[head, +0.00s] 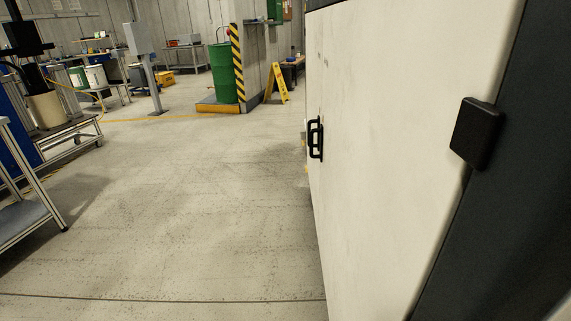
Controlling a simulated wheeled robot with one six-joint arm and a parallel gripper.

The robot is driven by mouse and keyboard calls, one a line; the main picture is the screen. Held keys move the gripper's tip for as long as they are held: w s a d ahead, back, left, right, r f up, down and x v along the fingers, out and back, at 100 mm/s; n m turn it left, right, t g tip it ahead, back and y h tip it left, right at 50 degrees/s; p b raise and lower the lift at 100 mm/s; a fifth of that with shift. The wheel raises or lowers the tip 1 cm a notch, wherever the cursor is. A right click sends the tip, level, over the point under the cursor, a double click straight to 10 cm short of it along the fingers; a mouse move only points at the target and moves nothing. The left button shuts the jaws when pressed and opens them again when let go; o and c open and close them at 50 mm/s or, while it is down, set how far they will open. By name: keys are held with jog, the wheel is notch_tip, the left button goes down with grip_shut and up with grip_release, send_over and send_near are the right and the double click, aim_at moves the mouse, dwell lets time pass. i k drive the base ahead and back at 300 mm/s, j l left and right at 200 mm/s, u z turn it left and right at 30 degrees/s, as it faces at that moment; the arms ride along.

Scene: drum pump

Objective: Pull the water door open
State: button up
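A large off-white door panel (390,130) fills the right of the head view, seen at a steep angle. A black bar handle (316,138) stands upright near its far left edge, at mid-height. A black block (477,133), perhaps a hinge or latch, sits at the panel's near right edge against a dark frame (510,220). I cannot tell from any label whether this is the water door. The panel looks flush with the frame, but whether it is shut is unclear. My gripper is not in view, and nothing is seen touching the handle.
Open concrete floor (190,210) lies left of the panel. A metal table (25,215) stands at the left edge. A green drum (221,72), a striped pillar (238,62) and a yellow floor sign (277,84) stand further back. A thin dark line crosses the near floor.

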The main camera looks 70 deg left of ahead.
aim_at(397, 75)
jog(key=u, duration=1.35)
